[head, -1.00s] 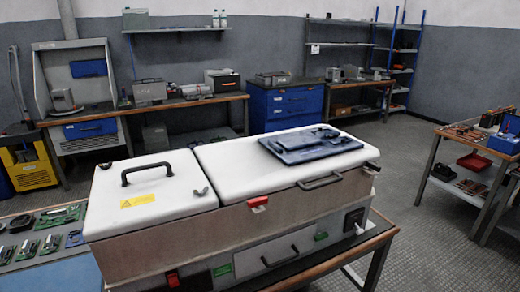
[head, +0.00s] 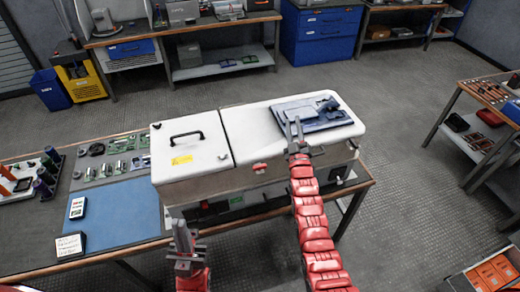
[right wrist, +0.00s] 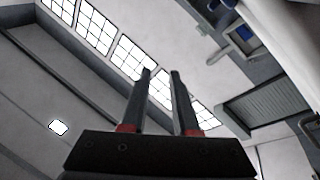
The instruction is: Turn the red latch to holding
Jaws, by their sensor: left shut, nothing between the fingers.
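The red latch (head: 259,168) sits on the front upper edge of the white-lidded capacitor bank (head: 240,131), left of my right arm. My right gripper (head: 293,121) is open, its fingertips over the right part of the lid beside the blue tray, right of the latch and beyond it. I cannot tell whether the tips touch anything. Its two fingers (right wrist: 160,72) stand apart and empty in the right wrist view, where the latch does not show. My left gripper (head: 183,226) is shut and empty in front of the bank's left part, apart from the latch.
A blue tray (head: 325,122) lies on the right lid. A black handle (head: 187,138) stands on the left lid. The bench's blue mat (head: 120,215) and circuit boards (head: 125,167) are at left. My right arm hides part of the bank's front. Floor right of the bench is clear.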

